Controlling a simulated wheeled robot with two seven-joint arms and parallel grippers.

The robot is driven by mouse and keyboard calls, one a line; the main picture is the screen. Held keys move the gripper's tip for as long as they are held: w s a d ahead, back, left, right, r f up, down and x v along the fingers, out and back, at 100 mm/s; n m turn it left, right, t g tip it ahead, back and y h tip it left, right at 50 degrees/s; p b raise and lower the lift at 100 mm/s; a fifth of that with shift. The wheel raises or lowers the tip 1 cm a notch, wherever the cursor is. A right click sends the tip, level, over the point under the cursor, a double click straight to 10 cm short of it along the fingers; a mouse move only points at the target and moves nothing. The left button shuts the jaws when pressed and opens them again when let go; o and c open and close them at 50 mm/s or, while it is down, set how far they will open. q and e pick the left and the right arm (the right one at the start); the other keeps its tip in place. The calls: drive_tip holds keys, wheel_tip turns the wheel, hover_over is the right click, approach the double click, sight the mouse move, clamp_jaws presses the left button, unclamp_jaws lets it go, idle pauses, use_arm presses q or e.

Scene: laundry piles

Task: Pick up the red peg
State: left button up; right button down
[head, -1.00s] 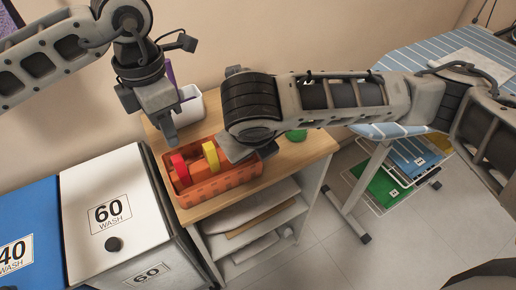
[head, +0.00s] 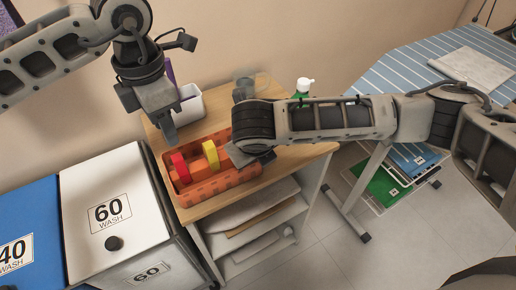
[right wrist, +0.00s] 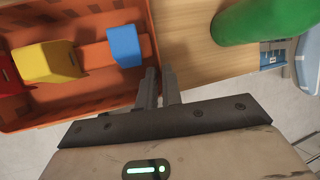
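The red peg (head: 180,167) is a thick rounded piece in the orange basket (head: 231,184), at its left end; its edge also shows at the far left of the right wrist view (right wrist: 10,76). My left gripper (head: 169,134) hangs above and behind the red peg, apart from it, pointing down; its finger gap cannot be made out. My right gripper (head: 247,156) is at the basket's right end. In the right wrist view its fingers (right wrist: 160,82) are nearly together with nothing held, beside the basket wall.
A yellow peg (head: 211,156) and a blue peg (right wrist: 125,46) are also in the basket. A green bottle (head: 301,92), a white container (head: 190,106) and a clear glass (head: 244,85) stand on the wooden shelf top. A white wash bin (head: 103,190) stands left.

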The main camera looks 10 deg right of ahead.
use_arm(q)
drive_tip(key=shift+o, duration=1)
drive_tip(key=n, duration=0.3)
drive_tip(key=shift+r, duration=0.25)
drive_tip(key=n, duration=1.3)
hover_over(177, 158)
drive_tip(key=f, duration=0.4)
drive_tip(key=shift+s+f, duration=0.25)
drive_tip(key=shift+f, duration=0.1)
drive_tip(key=shift+w+f, duration=0.15)
drive_tip(key=shift+f, duration=1.25)
drive_tip(key=shift+w+f, duration=0.15)
drive_tip(key=shift+f, duration=1.2)
drive_tip(key=shift+c, duration=0.3)
clamp_jaws()
